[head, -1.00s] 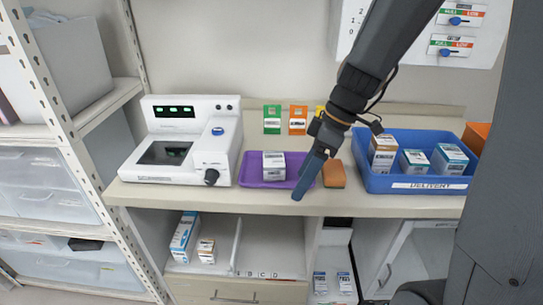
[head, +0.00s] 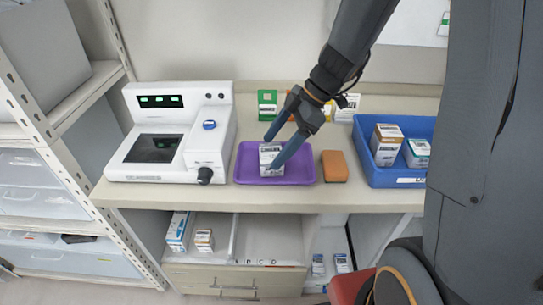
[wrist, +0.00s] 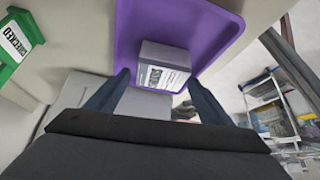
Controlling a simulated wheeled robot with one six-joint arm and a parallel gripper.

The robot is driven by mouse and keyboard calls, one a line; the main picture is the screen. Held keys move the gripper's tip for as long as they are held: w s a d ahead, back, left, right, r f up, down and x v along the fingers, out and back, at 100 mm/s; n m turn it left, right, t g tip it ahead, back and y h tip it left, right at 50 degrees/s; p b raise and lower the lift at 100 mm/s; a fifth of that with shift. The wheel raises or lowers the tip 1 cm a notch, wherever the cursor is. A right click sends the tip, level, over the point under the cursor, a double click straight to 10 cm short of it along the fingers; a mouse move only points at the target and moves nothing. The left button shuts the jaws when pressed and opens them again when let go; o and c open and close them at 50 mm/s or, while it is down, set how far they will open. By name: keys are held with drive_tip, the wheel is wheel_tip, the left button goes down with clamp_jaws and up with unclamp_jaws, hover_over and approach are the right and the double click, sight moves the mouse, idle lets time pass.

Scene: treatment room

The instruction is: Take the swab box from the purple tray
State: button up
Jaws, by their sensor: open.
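A small white and grey swab box (head: 271,160) with a printed label stands in the purple tray (head: 301,171) on the counter. It also shows in the wrist view (wrist: 163,67), with the purple tray (wrist: 211,22) around it. My gripper (head: 272,154) is over the tray with its fingers open, one finger on each side of the box in the head view. In the wrist view the box lies just beyond the fingertips, between their lines. I cannot tell whether a finger touches it.
A white device (head: 172,135) with a knob stands left of the tray. An orange-brown block (head: 334,166) lies to the right, then a blue bin (head: 377,176) with boxes. A green card (head: 267,104) stands behind. The counter's front strip is clear.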

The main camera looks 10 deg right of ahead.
sight(268, 152)
drive_tip(key=shift+p+x, duration=0.3)
drive_tip(key=shift+x, duration=1.15)
drive_tip(key=shift+d, duration=0.1)
drive_tip(key=c, duration=0.9)
drive_tip(key=shift+r, duration=0.15)
